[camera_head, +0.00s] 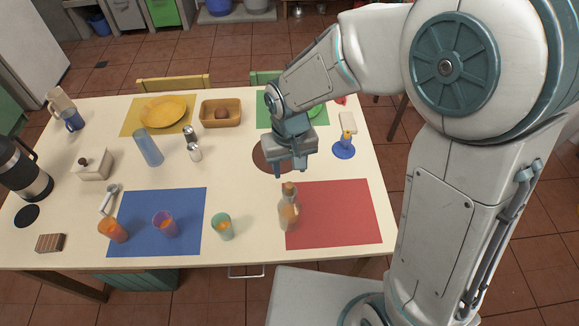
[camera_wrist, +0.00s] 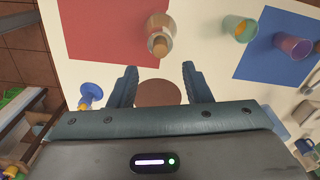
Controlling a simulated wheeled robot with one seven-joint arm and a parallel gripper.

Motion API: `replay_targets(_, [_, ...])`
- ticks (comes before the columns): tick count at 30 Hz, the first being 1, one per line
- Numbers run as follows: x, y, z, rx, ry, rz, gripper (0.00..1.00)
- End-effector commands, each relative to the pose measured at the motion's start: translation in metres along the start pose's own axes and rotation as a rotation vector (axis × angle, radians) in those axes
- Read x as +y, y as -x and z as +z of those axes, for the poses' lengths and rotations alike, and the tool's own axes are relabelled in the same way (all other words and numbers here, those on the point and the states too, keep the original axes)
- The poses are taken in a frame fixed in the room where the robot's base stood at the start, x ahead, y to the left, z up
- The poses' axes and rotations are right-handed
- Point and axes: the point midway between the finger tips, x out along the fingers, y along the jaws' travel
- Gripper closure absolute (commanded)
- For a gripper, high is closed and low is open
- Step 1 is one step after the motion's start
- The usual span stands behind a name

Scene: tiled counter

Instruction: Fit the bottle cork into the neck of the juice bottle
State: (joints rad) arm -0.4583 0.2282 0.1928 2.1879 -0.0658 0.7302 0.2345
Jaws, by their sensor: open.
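The juice bottle (camera_head: 288,214) stands upright at the left edge of the red placemat, with orange-tan contents. It also shows from above in the wrist view (camera_wrist: 161,27). The brown cork (camera_head: 289,188) is at the top of the bottle's neck, and its round end shows in the wrist view (camera_wrist: 159,46). How deep it sits in the neck I cannot tell. My gripper (camera_head: 289,169) is open and empty above the table, just behind the bottle in the head view. In the wrist view its fingertips (camera_wrist: 159,70) point toward the bottle, with nothing between them.
A green cup (camera_head: 222,228) stands left of the bottle. A purple cup (camera_head: 166,225) is on the blue placemat (camera_head: 190,200). A blue-based item with a yellow top (camera_head: 344,149) stands right of my gripper. The red placemat (camera_head: 340,215) is otherwise clear.

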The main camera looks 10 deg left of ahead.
Motion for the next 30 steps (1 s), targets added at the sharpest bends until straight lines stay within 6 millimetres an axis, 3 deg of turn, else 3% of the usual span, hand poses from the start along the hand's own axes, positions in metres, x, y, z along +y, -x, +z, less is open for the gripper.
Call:
replay_targets(17, [0.008,0.007,0.002,0.011,-0.014,0.003,0.56])
replay_targets(23, [0.054,0.036,0.02,0.076,-0.1,0.02,0.56])
replay_targets(30, [0.115,0.073,0.069,0.173,-0.237,0.048,0.56])
